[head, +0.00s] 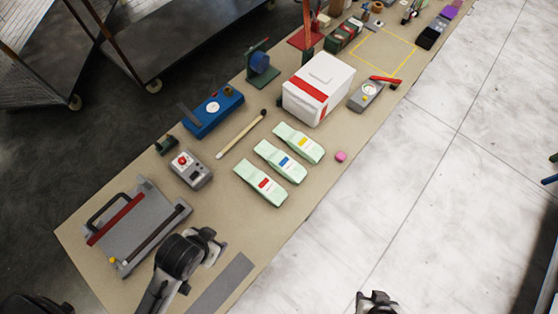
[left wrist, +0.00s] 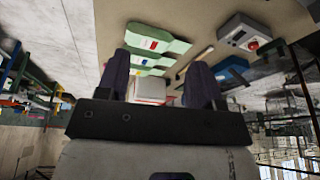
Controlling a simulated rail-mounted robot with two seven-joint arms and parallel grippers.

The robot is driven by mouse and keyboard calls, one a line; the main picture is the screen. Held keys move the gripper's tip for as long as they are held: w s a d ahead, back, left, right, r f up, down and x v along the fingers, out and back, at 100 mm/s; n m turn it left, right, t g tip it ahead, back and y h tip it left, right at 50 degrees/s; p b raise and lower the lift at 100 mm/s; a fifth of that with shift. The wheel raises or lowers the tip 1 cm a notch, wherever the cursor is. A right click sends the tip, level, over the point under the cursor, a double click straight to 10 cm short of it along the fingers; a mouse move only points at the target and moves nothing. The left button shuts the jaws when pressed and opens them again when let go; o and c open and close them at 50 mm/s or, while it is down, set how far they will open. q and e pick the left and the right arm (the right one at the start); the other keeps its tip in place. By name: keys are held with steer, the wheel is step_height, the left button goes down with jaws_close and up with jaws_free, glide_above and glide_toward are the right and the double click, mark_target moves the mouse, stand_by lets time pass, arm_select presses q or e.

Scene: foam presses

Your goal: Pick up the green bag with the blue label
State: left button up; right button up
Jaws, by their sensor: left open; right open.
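The green bag with the blue label (head: 281,161) lies flat on the table, between a green bag with a red label (head: 260,183) and a green bag with a yellow label (head: 298,143). In the left wrist view the blue-labelled bag (left wrist: 158,62) shows beyond the fingers, partly overlapped by them. My left gripper (head: 212,246) is over the table's near edge, left of and below the bags, apart from them. Its two fingers (left wrist: 160,72) are spread and empty. My right gripper (head: 375,302) is at the bottom edge, partly cut off, over the floor, away from the bags.
A white box with a red stripe (head: 318,88) stands behind the bags. A grey box with a red button (head: 190,169), a wooden stick (head: 241,134) and a grey press (head: 140,228) lie to the left. A small pink block (head: 341,156) is right of the bags.

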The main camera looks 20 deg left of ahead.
arm_select(q)
steer(key=o, duration=0.7)
